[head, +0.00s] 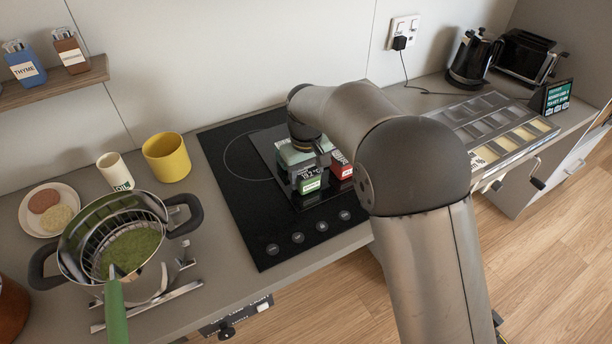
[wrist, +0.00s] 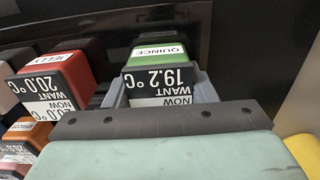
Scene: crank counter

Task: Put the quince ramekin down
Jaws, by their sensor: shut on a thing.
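The quince ramekin is a green block with a white QUINCE label; in the wrist view (wrist: 158,50) its display reads 19.2 °C. In the head view the green ramekin (head: 309,184) is over the dark slab on the black hob (head: 262,228), partly hidden by my arm. My gripper (head: 304,163) is shut on it from above; in the wrist view its grey fingers (wrist: 160,85) lie on both sides. I cannot tell whether the ramekin touches the surface beneath.
A red ramekin (wrist: 65,75) stands close beside it, with an orange one (wrist: 27,132) nearby; the red one also shows in the head view (head: 341,166). A yellow pot (head: 167,158) and a steel pot (head: 73,258) stand left. The front of the hob is clear.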

